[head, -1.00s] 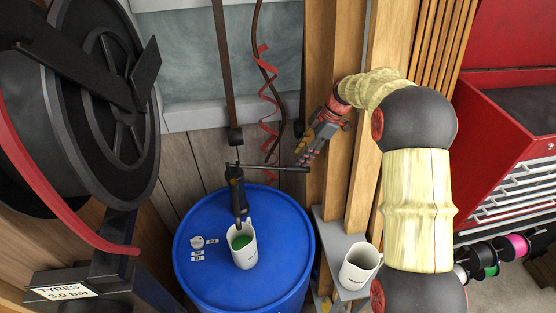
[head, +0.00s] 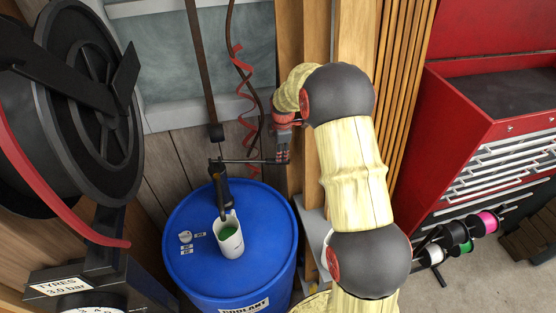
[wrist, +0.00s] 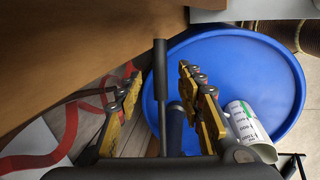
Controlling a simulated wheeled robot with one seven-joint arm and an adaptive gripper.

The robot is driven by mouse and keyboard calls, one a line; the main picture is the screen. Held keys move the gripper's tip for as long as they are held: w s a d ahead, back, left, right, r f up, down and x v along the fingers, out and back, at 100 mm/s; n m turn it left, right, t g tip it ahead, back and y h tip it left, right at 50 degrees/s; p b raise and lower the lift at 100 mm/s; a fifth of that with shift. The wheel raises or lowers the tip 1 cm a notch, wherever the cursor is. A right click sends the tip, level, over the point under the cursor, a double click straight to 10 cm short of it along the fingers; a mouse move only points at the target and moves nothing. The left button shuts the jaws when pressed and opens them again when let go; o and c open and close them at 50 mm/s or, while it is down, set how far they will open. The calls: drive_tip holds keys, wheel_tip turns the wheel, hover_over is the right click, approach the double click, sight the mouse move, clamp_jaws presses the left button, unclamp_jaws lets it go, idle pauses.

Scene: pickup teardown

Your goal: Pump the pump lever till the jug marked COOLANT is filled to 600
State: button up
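A white jug (head: 230,242) stands on the blue drum under the black pump (head: 221,190), with green liquid inside. The dark pump lever (head: 244,161) runs roughly level from the pump to the right. My gripper (head: 283,150) is at the lever's outer end. In the wrist view the lever's black handle (wrist: 160,85) lies between the open fingers of my gripper (wrist: 160,88), with gaps on both sides. My arm hides part of the gripper in the head view.
The blue drum (head: 185,270) has a COOLANT label (head: 244,305) low on its front. A hose reel (head: 90,120) stands at left, wooden studs (head: 350,30) behind my arm, and a red tool chest (head: 480,110) at right. A red coiled line (head: 241,90) hangs behind the lever.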

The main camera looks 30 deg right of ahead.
drive_tip(key=f, duration=0.3)
drive_tip(key=w+f, duration=0.1)
drive_tip(key=f, duration=0.2)
drive_tip(key=shift+w+d+p, duration=0.1)
drive_tip(key=shift+d+p, duration=0.05)
drive_tip(key=shift+p, duration=0.15)
drive_tip(key=shift+c, duration=1.2)
drive_tip(key=c, duration=0.7)
clamp_jaws()
